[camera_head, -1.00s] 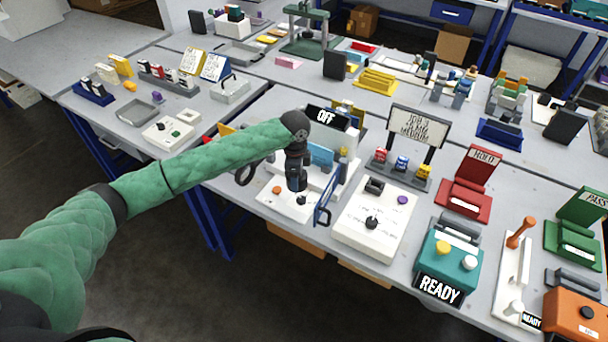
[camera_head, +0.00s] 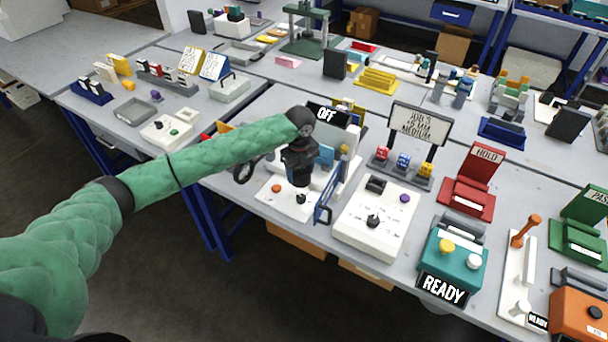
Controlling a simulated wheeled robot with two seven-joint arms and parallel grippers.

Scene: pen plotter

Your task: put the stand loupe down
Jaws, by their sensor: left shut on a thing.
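My left gripper (camera_head: 302,178), dark and at the end of the green-sleeved arm, points down over the white plotter base near the middle of the view. It is shut on a small dark thing, taken to be the stand loupe, which the fingers mostly hide; its shape and whether it touches the surface below cannot be told. The white plotter base (camera_head: 283,204) has an orange button and a dark knob in front of the gripper. My right gripper is not in view.
A blue-framed upright part (camera_head: 323,201) stands just right of the gripper. A white panel with knobs (camera_head: 374,238) lies further right, with a teal READY box (camera_head: 452,266) beyond it. A black OFF sign (camera_head: 327,114) stands behind. A black ring (camera_head: 244,170) is at left.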

